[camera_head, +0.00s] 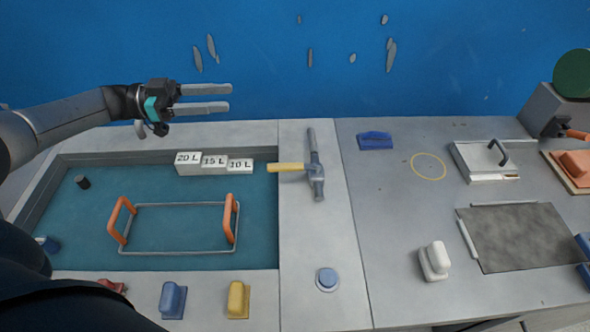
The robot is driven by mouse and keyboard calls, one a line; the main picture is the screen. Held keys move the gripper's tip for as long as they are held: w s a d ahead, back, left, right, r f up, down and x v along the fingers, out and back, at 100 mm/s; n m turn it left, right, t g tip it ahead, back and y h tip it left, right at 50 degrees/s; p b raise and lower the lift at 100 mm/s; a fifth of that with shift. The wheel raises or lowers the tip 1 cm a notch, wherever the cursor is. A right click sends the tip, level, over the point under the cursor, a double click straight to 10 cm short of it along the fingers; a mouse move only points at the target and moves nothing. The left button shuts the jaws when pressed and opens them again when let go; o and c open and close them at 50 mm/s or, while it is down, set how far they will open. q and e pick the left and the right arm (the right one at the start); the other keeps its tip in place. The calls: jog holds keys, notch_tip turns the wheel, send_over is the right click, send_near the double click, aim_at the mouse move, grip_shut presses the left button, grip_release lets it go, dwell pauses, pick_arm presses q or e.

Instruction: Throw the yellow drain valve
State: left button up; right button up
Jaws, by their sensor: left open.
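A yellow lever (285,167), which looks like the drain valve handle, lies level at the right edge of the sunken teal basin. Its right end meets a grey hammer-shaped piece (314,160) on the light grey strip; I cannot tell if the two are joined. My left gripper (229,98) is at the upper left, in front of the blue wall. Its two fingers point right, apart, with nothing between them. It is up and left of the yellow lever and clear of it. My right gripper is not in view.
The basin (185,262) holds a wire frame with orange handles (231,218). White blocks marked 20 L, 15 L and 10 L (202,164) stand at its back edge. The right bench holds a grey slab (525,238).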

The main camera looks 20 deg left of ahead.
pick_arm(q)
jog(key=b, duration=1.9)
send_near(304, 166)
jog(key=b+x, duration=0.2)
jog(key=x, duration=0.5)
jog(key=shift+w+f, duration=0.1)
jog(key=shift+w, duration=0.1)
jog(key=shift+w+d, duration=0.2)
jog(key=shift+d, duration=0.2)
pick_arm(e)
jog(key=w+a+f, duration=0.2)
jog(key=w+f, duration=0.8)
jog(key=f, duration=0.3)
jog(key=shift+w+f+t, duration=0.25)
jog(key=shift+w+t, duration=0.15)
pick_arm(q)
grip_shut()
